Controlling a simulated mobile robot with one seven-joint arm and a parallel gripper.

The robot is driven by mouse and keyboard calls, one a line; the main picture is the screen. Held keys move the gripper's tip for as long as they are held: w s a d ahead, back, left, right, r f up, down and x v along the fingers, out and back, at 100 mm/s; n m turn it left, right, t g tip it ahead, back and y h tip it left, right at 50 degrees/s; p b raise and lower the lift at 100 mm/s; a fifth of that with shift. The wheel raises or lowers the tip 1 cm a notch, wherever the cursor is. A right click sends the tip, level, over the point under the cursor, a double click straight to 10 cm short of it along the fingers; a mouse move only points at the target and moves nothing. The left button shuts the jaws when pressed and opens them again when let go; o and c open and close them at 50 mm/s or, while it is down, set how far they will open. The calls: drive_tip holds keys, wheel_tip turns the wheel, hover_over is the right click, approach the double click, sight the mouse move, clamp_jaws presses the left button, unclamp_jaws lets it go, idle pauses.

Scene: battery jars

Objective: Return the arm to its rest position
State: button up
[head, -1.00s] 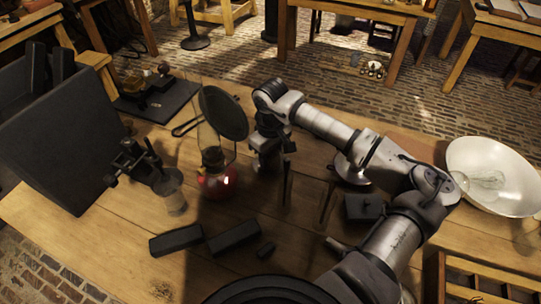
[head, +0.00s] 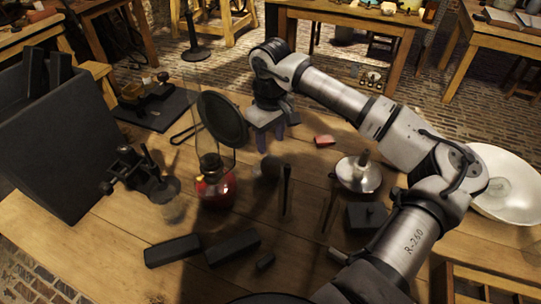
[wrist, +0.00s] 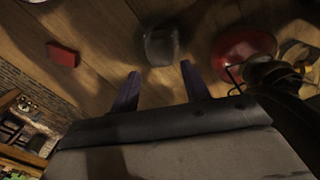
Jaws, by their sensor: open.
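My gripper (head: 271,141) hangs above the far middle of the wooden table in the head view. My arm reaches there from the lower right and bends down at the wrist. In the wrist view the two dark fingers (wrist: 160,90) stand apart with nothing between them. A dark rounded object (wrist: 162,45), perhaps a jar, is on the table beyond the fingertips, apart from them. It also shows dimly in the head view, below the gripper.
A red lantern (head: 215,188) with a round dark disc (head: 222,119) stands left of the gripper. A small red block (head: 324,141) lies right of it. A metal candleholder-like dish (head: 358,176), dark box (head: 366,217) and white bowl (head: 510,185) are at right. Black blocks (head: 233,246) lie in front.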

drive_tip(key=shift+r, duration=1.15)
